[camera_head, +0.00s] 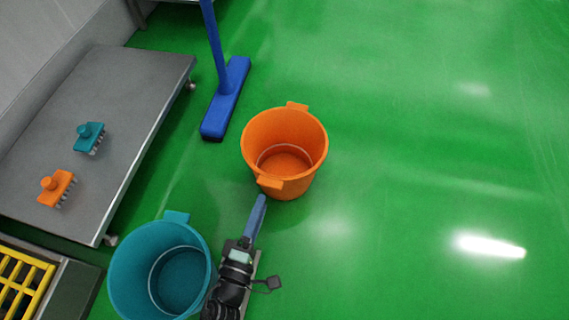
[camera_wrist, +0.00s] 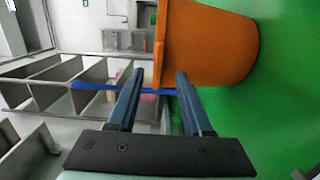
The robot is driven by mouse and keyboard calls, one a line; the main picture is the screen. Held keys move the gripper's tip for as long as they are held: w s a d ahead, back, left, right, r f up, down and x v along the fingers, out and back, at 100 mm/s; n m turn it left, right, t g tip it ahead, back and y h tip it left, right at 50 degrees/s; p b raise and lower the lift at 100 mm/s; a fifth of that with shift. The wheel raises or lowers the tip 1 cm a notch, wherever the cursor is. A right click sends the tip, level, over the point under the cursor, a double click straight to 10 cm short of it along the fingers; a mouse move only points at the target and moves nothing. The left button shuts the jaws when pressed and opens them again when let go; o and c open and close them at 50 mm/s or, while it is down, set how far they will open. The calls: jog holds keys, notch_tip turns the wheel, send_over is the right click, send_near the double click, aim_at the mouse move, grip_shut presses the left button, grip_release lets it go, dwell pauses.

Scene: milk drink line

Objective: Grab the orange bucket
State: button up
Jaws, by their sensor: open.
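The orange bucket (camera_head: 310,165) stands upright on the green floor in the middle of the head view. It is empty, with a tab handle (camera_head: 269,184) on its near rim and another on its far rim. My gripper (camera_head: 262,200) is just short of the near handle. In the wrist view, the orange bucket (camera_wrist: 210,45) fills the upper middle, turned sideways. The two blue fingers of my gripper (camera_wrist: 155,80) are apart, with the bucket's rim edge close to their tips. I cannot tell whether the tips touch it. Nothing is held between them.
A teal bucket (camera_head: 122,262) stands on the left, close beside my arm. A blue floor brush (camera_head: 226,98) stands behind the orange bucket. A low metal table (camera_head: 125,90) holds a teal brush (camera_head: 90,136) and an orange brush (camera_head: 57,187). The floor to the right is clear.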

aim_at(268, 187)
jog(key=shift+b+x, duration=1.5)
jog(key=shift+x, duration=1.4)
jog(key=shift+r, duration=0.1)
grip_shut()
